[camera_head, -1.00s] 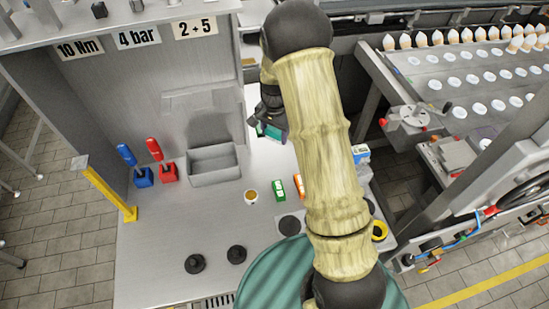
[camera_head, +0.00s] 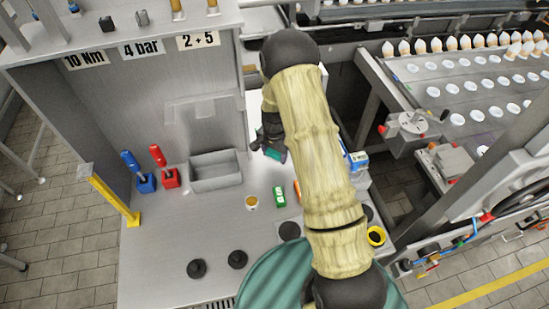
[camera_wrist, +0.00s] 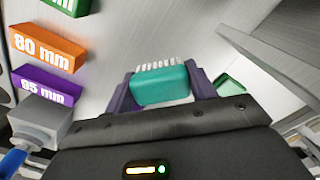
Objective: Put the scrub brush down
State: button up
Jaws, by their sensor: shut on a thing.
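The scrub brush (camera_wrist: 160,85) has a teal body and pale bristles; in the wrist view it sits between the two dark purple fingers of my gripper (camera_wrist: 162,92), which is shut on it. The bristles point away from the wrist camera. In the head view my gripper (camera_head: 270,148) is beside my arm over the grey workbench, and the brush (camera_head: 274,155) shows as a small teal patch at its lower end. The workbench (camera_head: 160,260) is bare metal. I cannot tell how high the brush is above it.
A grey open bin (camera_head: 215,185) stands left of my gripper, with red (camera_head: 165,178) and blue (camera_head: 145,182) levers beyond it. A small cup (camera_head: 251,202) and a green block (camera_head: 279,197) stand nearer. Orange (camera_wrist: 47,47) and purple (camera_wrist: 46,85) labelled blocks show in the wrist view.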

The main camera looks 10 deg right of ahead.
aim_at(274, 159)
jog(key=shift+f+p, duration=0.3)
jog(key=shift+f, duration=1.2)
jog(key=shift+f, duration=0.15)
jog(key=o, duration=1.1)
notch_tip(274, 159, up, 12)
jog(key=b, duration=0.3)
jog(key=shift+r+b, duration=0.2)
jog(key=shift+b, duration=0.15)
